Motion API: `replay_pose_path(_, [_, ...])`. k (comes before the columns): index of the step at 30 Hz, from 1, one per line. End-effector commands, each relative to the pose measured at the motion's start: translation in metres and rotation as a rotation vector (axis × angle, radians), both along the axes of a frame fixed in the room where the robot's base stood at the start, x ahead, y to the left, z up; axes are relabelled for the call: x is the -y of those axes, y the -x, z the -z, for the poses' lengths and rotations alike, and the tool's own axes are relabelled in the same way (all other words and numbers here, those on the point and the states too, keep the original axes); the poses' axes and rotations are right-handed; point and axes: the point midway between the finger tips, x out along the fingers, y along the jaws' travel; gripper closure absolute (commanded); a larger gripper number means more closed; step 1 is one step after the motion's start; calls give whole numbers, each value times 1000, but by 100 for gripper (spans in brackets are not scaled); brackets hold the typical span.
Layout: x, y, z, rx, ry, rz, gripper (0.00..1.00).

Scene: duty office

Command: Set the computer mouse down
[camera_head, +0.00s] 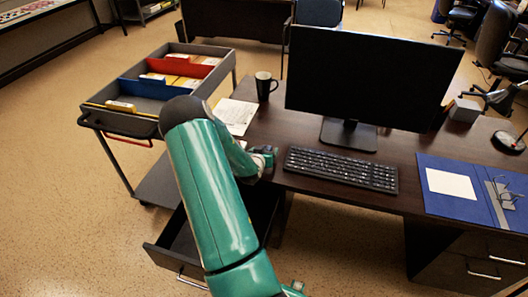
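My green arm reaches up from the bottom of the view to the left end of the dark desk (300,124). My gripper (264,157) is at the desk's left edge, left of the black keyboard (341,169), and is mostly hidden by my own arm. I cannot tell whether its fingers are open or shut. No computer mouse can be made out; anything at the fingertips is too small and covered to tell.
A black monitor (370,78), a dark mug (265,86), papers (236,115) and a blue folder (445,203) occupy the desk. An open drawer (170,246) juts out below its left end. A cart (130,125) with file trays stands left.

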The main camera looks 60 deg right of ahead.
Motion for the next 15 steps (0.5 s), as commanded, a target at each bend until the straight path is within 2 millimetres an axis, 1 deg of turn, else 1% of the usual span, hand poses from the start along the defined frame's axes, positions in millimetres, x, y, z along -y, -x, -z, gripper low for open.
replay_pose_path(5, [0,0,-1,1,0,0,23])
replay_pose_path(8, [-8,0,-4,0,0,-1,23])
replay_pose_path(11, [-22,3,-10,0,-1,-1,23])
replay_pose_path(15, [-52,4,-15,0,-1,-3,23])
